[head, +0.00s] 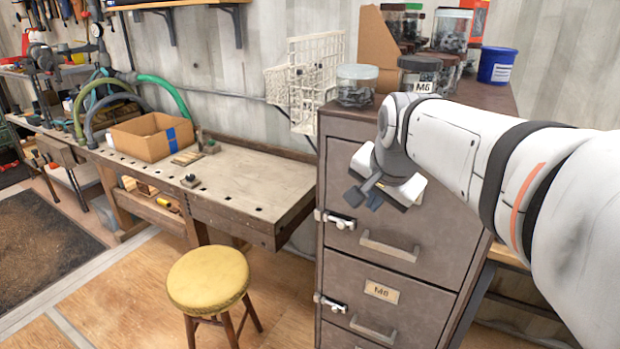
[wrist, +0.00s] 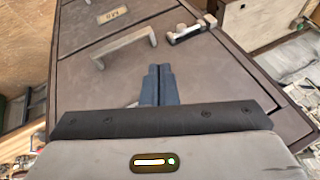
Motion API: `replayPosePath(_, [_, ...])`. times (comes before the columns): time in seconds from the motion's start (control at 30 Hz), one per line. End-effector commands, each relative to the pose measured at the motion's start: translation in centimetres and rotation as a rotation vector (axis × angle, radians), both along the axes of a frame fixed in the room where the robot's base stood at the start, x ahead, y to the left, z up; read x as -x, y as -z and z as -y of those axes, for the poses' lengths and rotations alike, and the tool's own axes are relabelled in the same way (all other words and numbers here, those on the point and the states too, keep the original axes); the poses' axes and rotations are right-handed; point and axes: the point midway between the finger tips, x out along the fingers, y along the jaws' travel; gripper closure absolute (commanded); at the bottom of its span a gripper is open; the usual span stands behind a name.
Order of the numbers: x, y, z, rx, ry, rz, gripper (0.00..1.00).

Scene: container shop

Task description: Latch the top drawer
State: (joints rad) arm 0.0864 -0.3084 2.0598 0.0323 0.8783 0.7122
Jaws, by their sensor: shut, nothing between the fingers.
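The top drawer (head: 345,180) of the brown metal cabinet looks closed, its front about flush with the frame. Its bar handle (head: 388,246) is low on the front. Its silver latch (head: 340,222) sits at the drawer's left edge; whether it is fastened I cannot tell. My gripper (head: 364,196) is shut and empty, in front of the top drawer, above the latch and handle in the head view. In the wrist view my dark fingers (wrist: 158,85) are together over the drawer front, apart from the handle (wrist: 125,48) and latch (wrist: 190,30).
The lower drawer has an M8 label (head: 381,291), a handle and its own latch (head: 330,303). Jars (head: 357,85) and a blue bucket (head: 497,65) stand on the cabinet. A yellow stool (head: 208,279) and a workbench (head: 245,180) are to the left.

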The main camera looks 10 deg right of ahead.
Motion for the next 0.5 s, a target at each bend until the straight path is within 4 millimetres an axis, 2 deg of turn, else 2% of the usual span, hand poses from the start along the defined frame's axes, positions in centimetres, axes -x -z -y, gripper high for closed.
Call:
replayPosePath(0.17, [-0.1, 0.3, 0.0, 0.000, -0.001, -0.001, 1.00])
replayPosePath(0.27, [-0.6, 1.2, 0.1, 0.000, -0.001, -0.004, 1.00])
replayPosePath(0.5, [-2.9, 5.4, 0.2, 0.000, -0.001, -0.008, 1.00])
